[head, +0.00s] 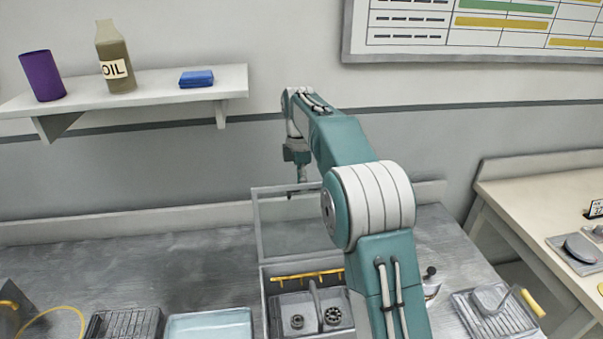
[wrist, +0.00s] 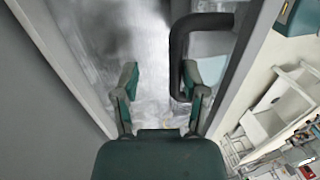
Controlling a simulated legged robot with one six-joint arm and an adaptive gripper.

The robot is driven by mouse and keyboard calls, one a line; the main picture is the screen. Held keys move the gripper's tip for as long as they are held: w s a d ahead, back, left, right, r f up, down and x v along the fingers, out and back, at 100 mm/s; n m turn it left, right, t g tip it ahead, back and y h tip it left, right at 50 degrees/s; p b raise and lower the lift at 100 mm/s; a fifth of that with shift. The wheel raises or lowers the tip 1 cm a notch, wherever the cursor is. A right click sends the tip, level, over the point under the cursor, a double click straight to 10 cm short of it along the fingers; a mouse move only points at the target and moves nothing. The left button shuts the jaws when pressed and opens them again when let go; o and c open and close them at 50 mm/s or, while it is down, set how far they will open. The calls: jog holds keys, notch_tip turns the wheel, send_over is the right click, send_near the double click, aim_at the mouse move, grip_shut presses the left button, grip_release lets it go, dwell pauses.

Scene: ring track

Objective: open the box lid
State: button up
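The box (head: 264,300) stands on the grey bench, with metal parts and a yellow strip inside. Its lid (head: 285,240), a clear pane in a grey frame, stands raised at the back of the box. My arm hides the box's right side. My gripper (head: 297,188) is at the lid's top edge in the head view. In the wrist view my gripper (wrist: 160,68) has its two fingers spread apart. A dark lid handle (wrist: 177,50) passes between the fingertips, close to the right finger. I cannot tell whether they touch.
A shelf holds a purple cup (head: 42,76), an oil bottle (head: 114,60) and a blue folded cloth (head: 196,78). A pale blue tray (head: 210,325) lies left of the box. A side table (head: 530,190) stands at right. The bench's back left is clear.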

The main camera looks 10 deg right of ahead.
jog(key=v, duration=0.6)
jog(key=shift+w+r, duration=0.2)
jog(key=shift+r, duration=0.1)
jog(key=s+d+r+m+t, duration=0.15)
jog(key=s+r+m, duration=0.3)
jog(key=s, duration=0.45)
jog(key=s+r+m+t, duration=0.3)
jog(key=s+m, duration=0.2)
jog(key=s, duration=0.4)
jog(key=s+f+m+t, duration=0.1)
jog(key=s+f+m, duration=0.3)
jog(key=s, duration=0.5)
jog(key=s+f+m+t, duration=0.2)
jog(key=s+f+m, duration=0.2)
jog(key=s, duration=0.5)
notch_tip(320, 180, down, 2)
jog(key=shift+s+d+f, duration=0.2)
jog(key=shift+s+d, duration=0.1)
jog(key=shift+d, duration=0.1)
